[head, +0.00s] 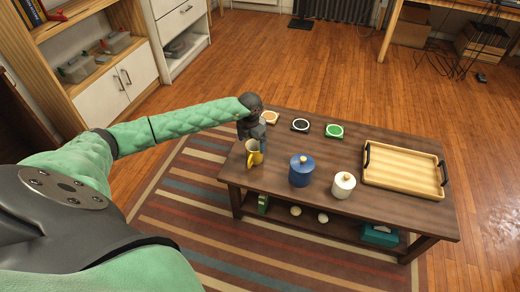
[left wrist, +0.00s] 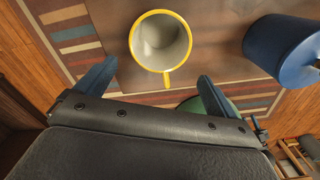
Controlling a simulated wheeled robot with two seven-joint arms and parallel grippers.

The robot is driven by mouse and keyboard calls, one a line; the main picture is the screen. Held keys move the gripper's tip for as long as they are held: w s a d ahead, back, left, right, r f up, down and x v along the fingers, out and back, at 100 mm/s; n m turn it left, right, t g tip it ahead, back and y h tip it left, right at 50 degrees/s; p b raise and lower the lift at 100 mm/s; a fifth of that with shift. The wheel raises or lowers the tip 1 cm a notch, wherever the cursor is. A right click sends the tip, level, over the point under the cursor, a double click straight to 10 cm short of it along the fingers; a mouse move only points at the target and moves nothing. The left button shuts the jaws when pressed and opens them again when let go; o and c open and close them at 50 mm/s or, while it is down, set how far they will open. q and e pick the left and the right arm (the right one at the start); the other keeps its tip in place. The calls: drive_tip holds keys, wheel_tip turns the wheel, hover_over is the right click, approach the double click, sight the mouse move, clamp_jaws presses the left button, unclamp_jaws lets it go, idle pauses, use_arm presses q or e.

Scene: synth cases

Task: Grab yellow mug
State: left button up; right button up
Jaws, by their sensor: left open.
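The yellow mug (head: 254,154) stands upright near the left edge of the dark wooden table (head: 220,173) in the head view. In the left wrist view the mug (left wrist: 160,42) shows from above, with a yellow rim, a pale empty inside and its handle toward my gripper. My left gripper (left wrist: 152,76) is open, with its two blue fingers apart and the mug beyond and between them. In the head view the left hand (head: 252,125) is just behind the mug; its fingers are hard to make out there. My right gripper does not show.
A blue lidded jar (head: 301,171) stands right of the mug, also in the left wrist view (left wrist: 280,50). A white lidded jar (head: 343,186) and a wooden tray (head: 403,174) are farther right. Coasters, one with a green center (head: 334,131), lie along the back.

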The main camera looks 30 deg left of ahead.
sight(253, 157)
use_arm(q)
drive_tip(key=shift+w+a+f+p, duration=0.1)
drive_tip(key=shift+w+f, duration=0.15)
drive_tip(key=shift+f, duration=1.05)
drive_tip(key=shift+w+f+p, duration=0.15)
drive_tip(key=shift+w+f, duration=0.15)
drive_tip(key=shift+f, duration=0.95)
drive_tip(key=shift+w+a+f+p, duration=0.1)
drive_tip(key=shift+w+f, duration=0.15)
drive_tip(key=shift+f, duration=1.05)
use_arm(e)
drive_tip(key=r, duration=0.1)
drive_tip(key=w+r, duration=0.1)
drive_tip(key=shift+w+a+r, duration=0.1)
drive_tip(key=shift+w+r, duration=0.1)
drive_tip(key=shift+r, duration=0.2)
use_arm(q)
drive_tip(key=c, duration=1.1)
drive_tip(key=shift+c, duration=0.6)
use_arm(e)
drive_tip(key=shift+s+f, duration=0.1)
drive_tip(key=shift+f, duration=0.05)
use_arm(q)
drive_tip(key=shift+r, duration=0.15)
